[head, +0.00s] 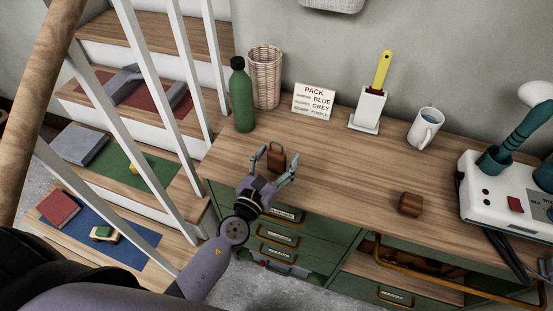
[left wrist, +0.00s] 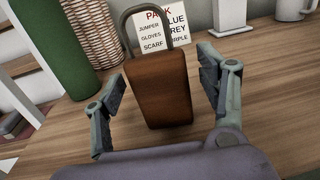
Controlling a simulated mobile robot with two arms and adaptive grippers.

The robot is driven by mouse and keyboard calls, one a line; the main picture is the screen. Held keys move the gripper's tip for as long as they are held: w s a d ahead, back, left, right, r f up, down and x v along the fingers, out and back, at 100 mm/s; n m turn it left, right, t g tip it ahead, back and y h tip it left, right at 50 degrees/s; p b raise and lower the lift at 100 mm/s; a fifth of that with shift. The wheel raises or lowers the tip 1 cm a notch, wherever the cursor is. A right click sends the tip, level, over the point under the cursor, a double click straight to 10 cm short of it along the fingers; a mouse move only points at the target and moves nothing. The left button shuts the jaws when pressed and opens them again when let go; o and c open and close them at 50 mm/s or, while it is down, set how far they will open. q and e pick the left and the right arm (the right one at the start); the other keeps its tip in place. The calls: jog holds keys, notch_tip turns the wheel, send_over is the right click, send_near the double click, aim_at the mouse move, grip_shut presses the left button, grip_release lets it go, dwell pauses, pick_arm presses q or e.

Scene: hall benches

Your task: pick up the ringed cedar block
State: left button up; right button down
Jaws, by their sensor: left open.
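The ringed cedar block (head: 276,161) is a reddish-brown upright block with a dark loop on top. It stands on the wooden bench top near its front left part. In the left wrist view the block (left wrist: 158,92) fills the middle, its loop rising in front of the sign. My left gripper (head: 274,166) is open, one finger on each side of the block, with a gap visible on both sides. I cannot tell how deep the block sits between the fingers. A second brown block (head: 410,204), with no loop visible, lies farther right. My right gripper is not in view.
Behind the block stand a green bottle (head: 242,97), a wicker basket (head: 265,77) and a lettered sign (head: 314,101). A brush in a white holder (head: 368,108), a mug (head: 426,127) and a white device (head: 482,182) stand to the right. Stairs with a white railing (head: 162,95) are left. The bench middle is clear.

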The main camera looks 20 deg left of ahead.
pick_arm(q)
jog(key=c, duration=1.1)
jog(key=shift+r, duration=0.1)
notch_tip(320, 180, up, 10)
jog(key=p, duration=0.8)
